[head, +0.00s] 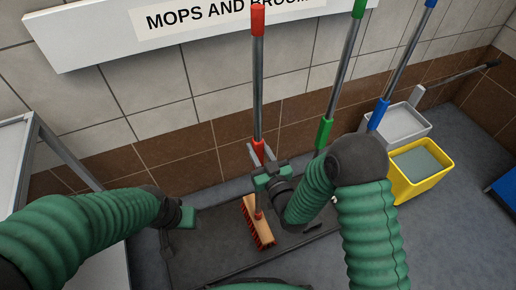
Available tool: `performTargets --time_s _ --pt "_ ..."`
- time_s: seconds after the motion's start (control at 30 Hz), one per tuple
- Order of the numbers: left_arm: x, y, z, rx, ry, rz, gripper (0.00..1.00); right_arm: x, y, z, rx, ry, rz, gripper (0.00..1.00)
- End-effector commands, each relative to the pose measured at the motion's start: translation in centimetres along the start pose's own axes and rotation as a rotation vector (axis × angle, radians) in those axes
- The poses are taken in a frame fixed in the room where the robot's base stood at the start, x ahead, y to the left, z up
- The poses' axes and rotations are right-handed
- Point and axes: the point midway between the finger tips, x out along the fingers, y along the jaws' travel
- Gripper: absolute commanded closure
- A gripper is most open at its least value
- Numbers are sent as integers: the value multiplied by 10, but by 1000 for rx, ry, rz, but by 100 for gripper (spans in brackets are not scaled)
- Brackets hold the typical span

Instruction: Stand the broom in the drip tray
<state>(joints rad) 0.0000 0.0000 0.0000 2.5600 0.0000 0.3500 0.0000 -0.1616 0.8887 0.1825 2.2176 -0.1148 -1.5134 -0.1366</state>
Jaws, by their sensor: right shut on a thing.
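The broom has a grey pole with red grips (258,85) and a wooden head with red bristles (257,222). It stands nearly upright against the tiled wall in the picture. My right gripper (262,158) is shut on the lower red grip. The dark drip tray (205,250) lies on the floor along the wall, and the broom head shows over it. I cannot tell whether the bristles touch its bottom. My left gripper (183,216) is low over the left part of the tray, apart from the broom; its fingers are not clear.
A green-handled tool (325,130) and a blue-handled tool (378,112) stand to the right of the broom. A yellow bucket (420,178) and a grey bucket (403,122) stand further right. A metal-framed table (62,150) is at the left. A sign (175,20) hangs above.

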Motion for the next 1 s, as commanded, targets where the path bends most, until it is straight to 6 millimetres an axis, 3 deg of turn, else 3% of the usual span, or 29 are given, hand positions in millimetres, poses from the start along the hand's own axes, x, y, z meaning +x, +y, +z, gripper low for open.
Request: performTargets --time_s 0.23,0.27,0.43,0.77,0.87,1.0 --pt "0 0 0 0 0 0 46 0 0 -1 0 4 0 100" --pt "0 0 0 0 0 0 46 0 0 -1 0 4 0 67" --pt "0 0 0 0 0 0 46 0 0 0 0 2 0 46" --pt "0 0 0 0 0 0 46 -3 0 2 0 -4 0 46" --pt "-4 0 -1 0 0 0 46 -14 0 1 0 -6 0 46" --pt "-12 0 -3 0 0 0 46 -49 0 1 1 -10 1 46"
